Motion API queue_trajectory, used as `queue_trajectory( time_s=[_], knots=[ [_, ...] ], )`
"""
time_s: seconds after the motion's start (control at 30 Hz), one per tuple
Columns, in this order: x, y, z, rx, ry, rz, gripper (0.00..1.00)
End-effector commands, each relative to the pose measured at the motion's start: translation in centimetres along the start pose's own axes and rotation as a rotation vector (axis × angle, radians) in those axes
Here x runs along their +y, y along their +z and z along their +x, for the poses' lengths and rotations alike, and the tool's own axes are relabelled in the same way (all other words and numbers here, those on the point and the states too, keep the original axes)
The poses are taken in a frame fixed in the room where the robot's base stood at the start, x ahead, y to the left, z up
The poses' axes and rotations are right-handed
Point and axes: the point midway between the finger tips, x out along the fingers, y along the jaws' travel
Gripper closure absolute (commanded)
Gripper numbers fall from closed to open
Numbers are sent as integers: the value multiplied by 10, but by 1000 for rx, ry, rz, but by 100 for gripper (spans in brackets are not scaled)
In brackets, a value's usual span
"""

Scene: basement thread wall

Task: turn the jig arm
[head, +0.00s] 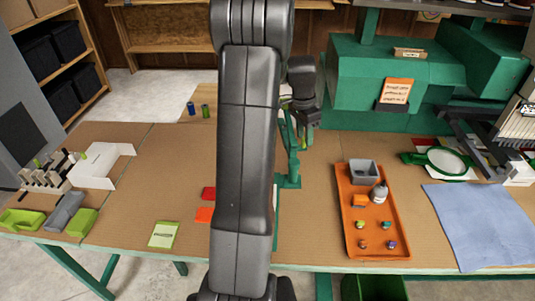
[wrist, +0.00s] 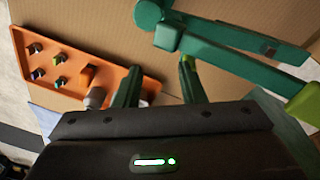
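The green jig stands on the bench behind my arm, and part of its upright (head: 290,150) shows in the head view. In the wrist view its green jig arm (wrist: 235,48) runs from a round pivot at the top toward the right, with a lighter green end piece (wrist: 304,105) at the right edge. My gripper (wrist: 158,75) is open, its two green fingers apart with nothing held between them. The right finger's tip is close to the jig arm's lower edge; I cannot tell whether they touch. In the head view my arm hides part of the jig.
An orange tray (head: 355,234) with a grey box, a bottle and several small parts lies right of the jig. A blue cloth (head: 480,222) and a large green machine (head: 395,85) are farther right and behind. Red cards lie left of my arm; the left bench middle is mostly clear.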

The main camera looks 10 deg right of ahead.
Motion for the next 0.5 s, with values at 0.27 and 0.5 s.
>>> queue_trajectory(
  time_s=[0.27,0.5],
  knots=[
    [0,-1,-8,1,-2,-1,64],
    [2,-3,-36,1,-2,-1,64]
  ],
)
